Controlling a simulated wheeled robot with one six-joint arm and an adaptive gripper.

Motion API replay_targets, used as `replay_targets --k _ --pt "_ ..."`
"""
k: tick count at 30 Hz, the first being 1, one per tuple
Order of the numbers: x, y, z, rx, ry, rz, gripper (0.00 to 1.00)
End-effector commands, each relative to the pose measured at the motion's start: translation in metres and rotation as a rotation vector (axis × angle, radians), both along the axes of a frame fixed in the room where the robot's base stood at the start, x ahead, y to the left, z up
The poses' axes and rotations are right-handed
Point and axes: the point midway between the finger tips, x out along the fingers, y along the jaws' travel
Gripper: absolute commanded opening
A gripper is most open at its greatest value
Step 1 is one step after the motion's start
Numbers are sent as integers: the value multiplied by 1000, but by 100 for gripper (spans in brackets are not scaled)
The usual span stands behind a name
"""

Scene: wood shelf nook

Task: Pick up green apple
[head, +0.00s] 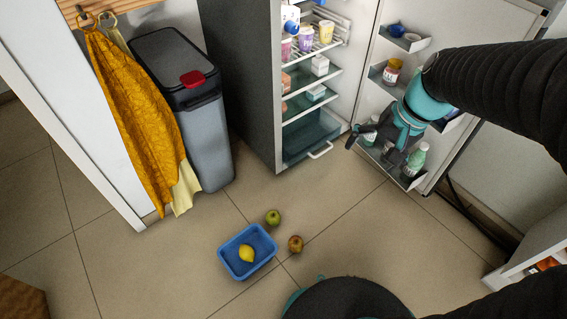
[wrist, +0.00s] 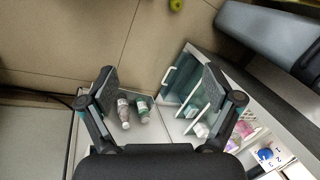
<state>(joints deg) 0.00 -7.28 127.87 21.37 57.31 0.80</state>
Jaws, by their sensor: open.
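The green apple (head: 273,217) lies on the tiled floor in the head view, just off the upper right corner of a blue tray. In the wrist view the green apple (wrist: 176,5) shows at the top edge, partly cut off. My gripper (head: 372,147) is in front of the open fridge door, up and to the right of the apple and well apart from it. In the wrist view my gripper (wrist: 158,74) has its two fingers wide apart with nothing between them.
The blue tray (head: 225,263) holds a yellow lemon (head: 247,253). A brownish fruit (head: 295,244) lies right of the tray. The open fridge door (head: 370,22) has shelves with bottles. A grey bin (head: 205,135) and yellow cloth (head: 140,110) stand left. Floor around the apple is mostly clear.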

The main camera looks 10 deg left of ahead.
Motion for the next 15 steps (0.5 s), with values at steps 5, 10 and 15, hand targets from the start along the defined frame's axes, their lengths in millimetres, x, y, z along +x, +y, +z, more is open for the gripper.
replay_targets --k 5,10,15 --pt "36 20 -47 98 142 -55 90" --pt "66 39 -93 190 268 -115 90" --pt "93 58 -146 277 392 -183 90"
